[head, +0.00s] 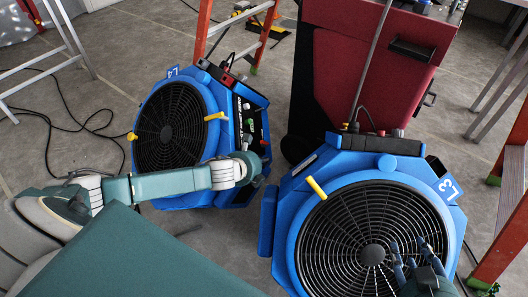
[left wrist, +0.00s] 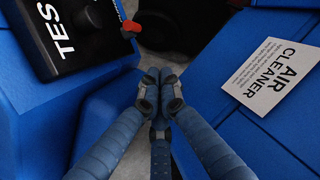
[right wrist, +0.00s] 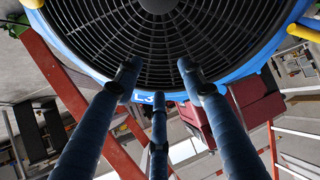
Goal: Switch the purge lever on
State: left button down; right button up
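No part is clearly labelled as the purge lever. In the left wrist view a small red piece (left wrist: 130,27) sits at the edge of a black panel (left wrist: 75,30) marked "TES". My left gripper (left wrist: 158,82) has its fingertips together with nothing visible between them, below the red piece and apart from it. In the head view my left arm reaches to the control side of the blue L4 machine (head: 148,85); the fingers are hidden there. My right gripper (right wrist: 155,75) has its fingers spread and empty, in front of the round grille of the blue L3 machine (head: 290,240).
The L4 side panel (head: 243,112) carries several knobs. An "AIR CLEANER" label (left wrist: 278,72) lies on a blue surface on the right. A dark red cabinet (head: 365,70) stands behind L3. Orange ladders (head: 515,200) flank the machines. A black cable (head: 75,125) lies on the floor.

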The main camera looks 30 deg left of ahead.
aim_at(263, 143)
pick_arm(q)
jog(key=w, duration=0.1)
jog(key=w+a+b, duration=0.1)
jog(key=w+a, duration=0.1)
jog(key=w, duration=0.1)
jog(key=shift+f, duration=0.25)
jog(key=shift+w+a+r+b, duration=0.2)
jog(key=shift+w+a+b, duration=0.05)
jog(key=shift+a+b, duration=0.1)
pick_arm(e)
jog(key=w+a+r+t+y, duration=0.1)
jog(key=w+r+t, duration=0.3)
jog(key=r, duration=0.5)
jog(key=shift+w+a+r+t+y, duration=0.3)
jog(key=shift+w+a+r+t, duration=0.1)
jog(key=shift+a+t, duration=0.3)
jog(key=shift+f, duration=0.15)
